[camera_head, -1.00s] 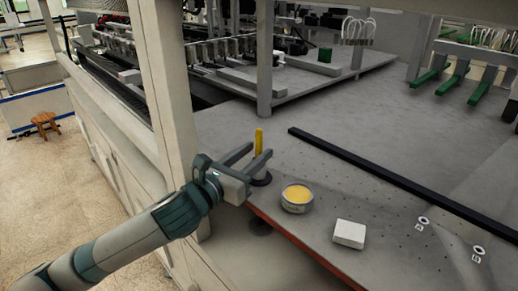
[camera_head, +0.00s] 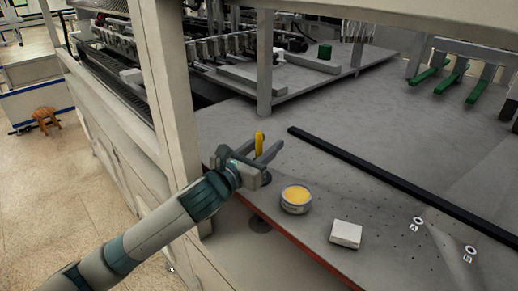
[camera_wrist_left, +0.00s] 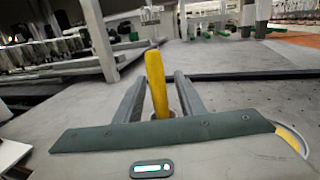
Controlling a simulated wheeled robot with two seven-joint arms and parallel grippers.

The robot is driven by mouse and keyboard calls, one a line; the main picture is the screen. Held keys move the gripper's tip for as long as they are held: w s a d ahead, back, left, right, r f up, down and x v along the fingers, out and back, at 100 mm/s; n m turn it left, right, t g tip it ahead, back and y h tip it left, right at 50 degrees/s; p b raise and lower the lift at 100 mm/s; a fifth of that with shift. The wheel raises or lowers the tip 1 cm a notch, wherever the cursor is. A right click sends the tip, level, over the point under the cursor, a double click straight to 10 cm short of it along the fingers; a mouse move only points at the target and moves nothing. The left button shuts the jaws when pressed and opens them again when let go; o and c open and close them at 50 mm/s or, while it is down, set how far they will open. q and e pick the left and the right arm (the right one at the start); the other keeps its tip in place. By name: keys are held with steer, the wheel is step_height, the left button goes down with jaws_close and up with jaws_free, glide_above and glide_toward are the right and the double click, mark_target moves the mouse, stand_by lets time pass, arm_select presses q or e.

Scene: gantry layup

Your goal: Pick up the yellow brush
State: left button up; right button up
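The yellow brush (camera_head: 259,143) stands upright near the front edge of the grey table. In the left wrist view its yellow handle (camera_wrist_left: 156,84) rises between the two fingers, tilted slightly in the picture. My left gripper (camera_head: 261,148) is open, with a finger on each side of the brush. In the wrist view, the left gripper (camera_wrist_left: 160,95) shows a gap beside the handle. The lower end of the brush is largely hidden by the gripper body. My right gripper is not in view.
A round tin with yellow content (camera_head: 296,199) and a white block (camera_head: 346,234) sit right of the gripper. A long black bar (camera_head: 390,178) lies across the table behind them. A beige gantry post (camera_head: 166,90) stands close left of my arm.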

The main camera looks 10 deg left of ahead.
arm_select(q)
steer(key=shift+w+d, duration=0.15)
steer(key=shift+w, duration=0.15)
steer(key=shift+c, duration=0.6)
jaws_close()
steer(key=shift+r, duration=0.15)
step_height(320, 180, up, 10)
steer(key=b, duration=0.2)
steer(key=shift+b, duration=0.3)
stand_by(0.4)
